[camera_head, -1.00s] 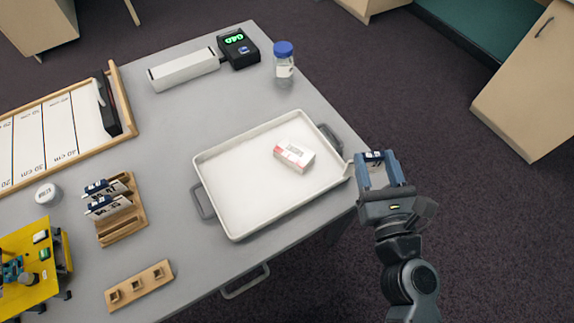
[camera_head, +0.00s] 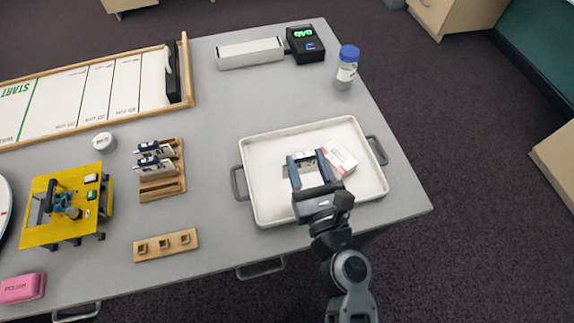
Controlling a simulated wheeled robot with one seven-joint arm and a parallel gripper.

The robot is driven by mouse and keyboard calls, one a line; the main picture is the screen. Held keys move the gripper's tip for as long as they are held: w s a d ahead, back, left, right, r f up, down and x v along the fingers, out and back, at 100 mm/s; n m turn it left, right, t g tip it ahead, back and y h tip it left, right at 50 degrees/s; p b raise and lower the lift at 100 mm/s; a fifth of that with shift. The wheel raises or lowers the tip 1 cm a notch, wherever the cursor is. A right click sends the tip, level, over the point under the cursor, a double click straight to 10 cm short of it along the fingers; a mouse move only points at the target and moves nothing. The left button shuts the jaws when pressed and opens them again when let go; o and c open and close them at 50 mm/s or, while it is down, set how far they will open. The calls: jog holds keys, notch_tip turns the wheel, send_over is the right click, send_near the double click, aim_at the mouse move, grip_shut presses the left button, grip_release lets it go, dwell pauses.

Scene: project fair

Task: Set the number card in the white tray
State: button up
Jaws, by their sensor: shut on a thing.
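The white tray (camera_head: 268,203) lies on the grey table near its right front corner, with a dark handle at each end. My gripper (camera_head: 308,167) is over the middle of the tray, its two blue-grey fingers pointing away from me. It is shut on a small white card with dark marks, the number card (camera_head: 305,167), which is partly hidden by the fingers. I cannot tell whether the card touches the tray floor.
A white and red box (camera_head: 341,157) lies in the tray just right of my gripper. A jar with a blue lid (camera_head: 346,68) stands behind the tray. The tray's left part is bare.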

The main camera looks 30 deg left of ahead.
aim_at(286, 170)
jog(key=a+f+b, duration=0.1)
jog(key=a, duration=0.1)
jog(key=a+f+b, duration=0.1)
jog(key=a, duration=0.1)
jog(key=a+f+b, duration=0.1)
jog(key=a+f, duration=0.1)
jog(key=shift+w, duration=0.15)
notch_tip(286, 170, down, 4)
jog(key=b, duration=0.4)
jog(key=shift+r, duration=0.1)
jog(key=o, duration=1)
